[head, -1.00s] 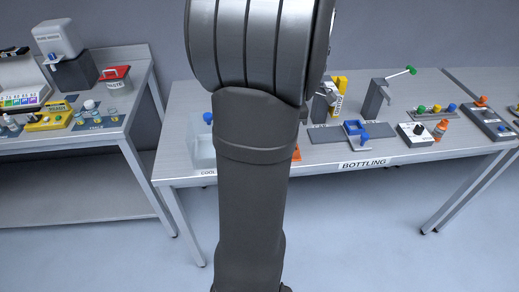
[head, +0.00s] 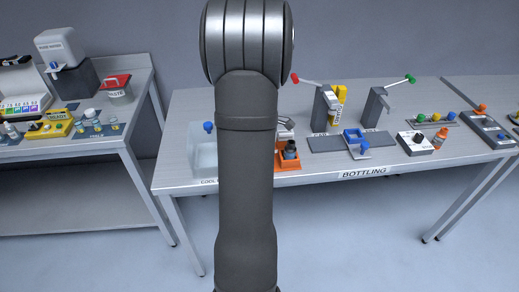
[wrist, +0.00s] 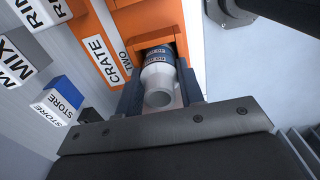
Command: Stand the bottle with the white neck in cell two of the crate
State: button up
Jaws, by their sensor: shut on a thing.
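In the wrist view the bottle with the white neck (wrist: 160,94) has a pale grey-white neck facing the camera and a dark blue label band. My gripper (wrist: 161,84) is shut on it, one finger on each side. Its far end is inside the opening of an orange crate (wrist: 146,20), beside the label TWO; how deep it sits is hidden. In the head view the crate (head: 281,164) shows just right of my arm, with a dark upright shape at it that I cannot identify. My arm hides the gripper there.
In the head view a clear basin (head: 203,150) stands left of my arm. Dispensers with a red handle (head: 296,78) and green handle (head: 411,79) stand to the right.

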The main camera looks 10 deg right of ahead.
jog(key=o, duration=1)
jog(key=shift+f, duration=0.1)
notch_tip(320, 180, up, 12)
jog(key=shift+r, duration=0.2)
jog(key=shift+f, duration=4.25)
